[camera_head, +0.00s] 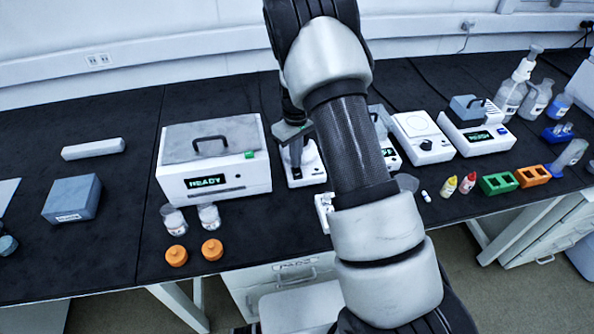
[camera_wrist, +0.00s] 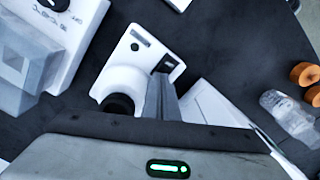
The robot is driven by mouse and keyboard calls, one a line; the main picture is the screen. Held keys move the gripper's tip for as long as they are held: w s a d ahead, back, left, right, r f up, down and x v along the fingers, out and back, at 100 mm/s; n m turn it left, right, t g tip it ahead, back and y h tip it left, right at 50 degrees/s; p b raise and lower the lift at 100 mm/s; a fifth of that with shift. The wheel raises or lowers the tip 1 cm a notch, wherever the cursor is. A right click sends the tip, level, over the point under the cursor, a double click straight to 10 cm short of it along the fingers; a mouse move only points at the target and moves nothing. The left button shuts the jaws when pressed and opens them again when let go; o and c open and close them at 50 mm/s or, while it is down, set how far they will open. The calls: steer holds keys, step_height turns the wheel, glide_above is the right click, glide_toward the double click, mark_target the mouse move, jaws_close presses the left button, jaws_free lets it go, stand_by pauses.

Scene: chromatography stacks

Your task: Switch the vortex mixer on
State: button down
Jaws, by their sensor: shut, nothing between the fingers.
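The vortex mixer (camera_head: 310,173) is a small white unit on the black bench, partly covered by my arm and gripper in the head view. In the wrist view the mixer (camera_wrist: 128,67) shows a round black cup (camera_wrist: 118,106), a small dark knob and a black rocker switch (camera_wrist: 168,63) near one corner. My gripper (camera_wrist: 165,82) is shut and empty, with its fingertips over the mixer close to the switch. I cannot tell whether they touch it. My gripper (camera_head: 296,158) also shows above the mixer in the head view. The switch's position is not clear.
A large white box with a READY display (camera_head: 213,165) stands left of the mixer. White instruments, including a round-topped one (camera_head: 422,138), stand to the right. Glass jars (camera_head: 208,216) and orange caps (camera_head: 212,249) sit near the front edge.

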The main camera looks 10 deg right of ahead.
steer(key=shift+f+b, duration=0.35)
steer(key=shift+f, duration=0.2)
steer(key=shift+r, duration=0.2)
step_height(320, 180, up, 7)
steer(key=p, duration=0.4)
steer(key=shift+f, duration=0.15)
stand_by(0.5)
